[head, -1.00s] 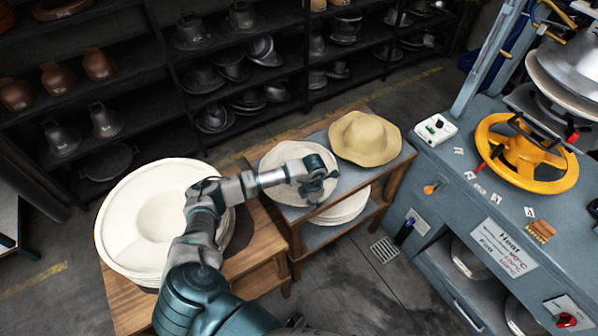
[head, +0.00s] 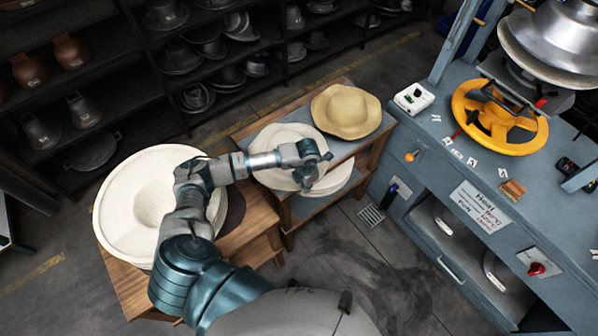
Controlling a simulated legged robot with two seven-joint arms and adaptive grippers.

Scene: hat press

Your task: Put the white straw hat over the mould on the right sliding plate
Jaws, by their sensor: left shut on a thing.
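The white straw hat (head: 268,150) is at the left part of the small wooden stand's grey top, left of a tan hat (head: 346,110). My left gripper (head: 312,176) is shut on its near right brim and hides part of it. I cannot tell whether the hat touches the top or is slightly raised. My right gripper is not in view. At the right is the blue press bench (head: 440,150) with a yellow handwheel (head: 535,135) and silver metal moulds (head: 560,40). I cannot make out the right sliding plate.
A stack of large white hats (head: 120,215) lies on a wooden table (head: 125,285) at the left. More white brims (head: 338,180) lie on the stand's lower shelf. Dark shelves (head: 130,110) with metal moulds line the back. Bare floor (head: 375,265) lies between stand and bench.

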